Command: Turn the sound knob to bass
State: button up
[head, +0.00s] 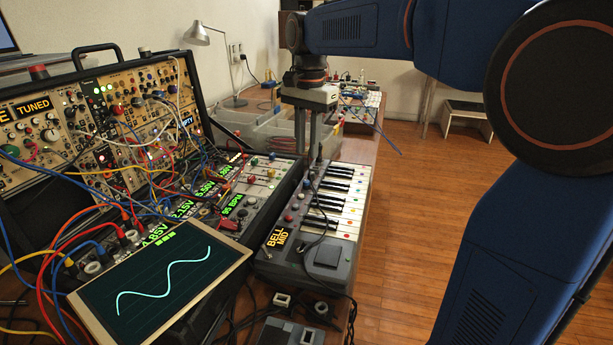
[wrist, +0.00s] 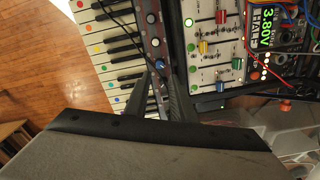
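The small keyboard synth (head: 335,205) stands on the bench. Its yellow display (head: 277,238) reads "BELL" and "MID". I cannot read which is the sound knob. My gripper (head: 307,148) points down over the synth's far end. In the wrist view its two dark fingers (wrist: 162,85) stand apart, with the blue-topped knob near their tips. I cannot tell whether they touch it.
A mixer with coloured sliders (head: 263,178) adjoins the synth on the left. A cabled modular rack (head: 110,115) and a tilted waveform screen (head: 165,283) stand further left. Grey bins (head: 262,130) lie behind. Cables cross the synth. Open floor (head: 430,190) is at right.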

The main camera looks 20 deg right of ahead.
aim_at(307, 181)
notch_tip(307, 181, down, 9)
jog(key=shift+f, duration=0.15)
jog(key=shift+c, duration=0.6)
grip_shut()
